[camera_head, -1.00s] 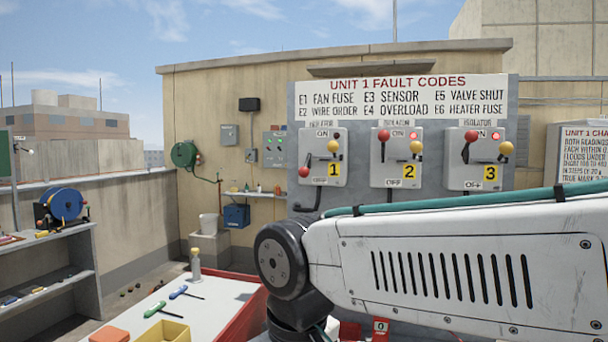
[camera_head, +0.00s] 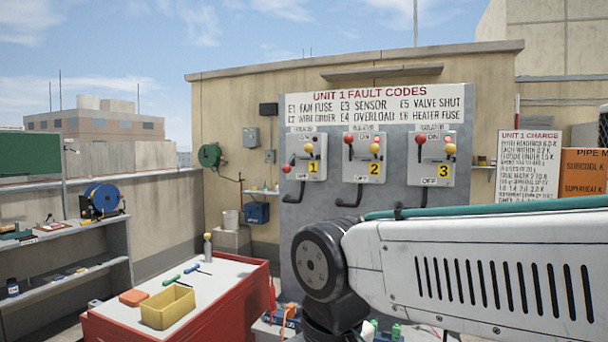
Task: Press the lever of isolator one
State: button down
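Isolator one (camera_head: 311,158) is a pale box labelled 1, at the left of a row of three on a grey panel on the far wall. Its lever's red ball (camera_head: 286,169) sits low at the box's left edge, and a yellow ball (camera_head: 309,147) is near its middle. Its small lamp looks dark. Isolator two (camera_head: 363,158) and isolator three (camera_head: 430,160) have their red balls up near ON, with red lamps lit. My arm crosses the lower right, in front of the panel's lower part. My gripper is not in view.
A red bench (camera_head: 238,309) with a white top stands front left, bearing a yellow bin (camera_head: 168,307), an orange box and screwdrivers. A grey shelf (camera_head: 117,240) with a blue reel (camera_head: 103,198) is at far left. Signs (camera_head: 529,165) stand at right.

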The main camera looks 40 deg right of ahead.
aim_at(286, 168)
jog(key=k, duration=0.55)
jog(key=u, duration=0.7)
jog(key=i, duration=1.25)
jog(key=z, duration=0.45)
jog(key=i, duration=0.7)
jog(key=z, duration=0.6)
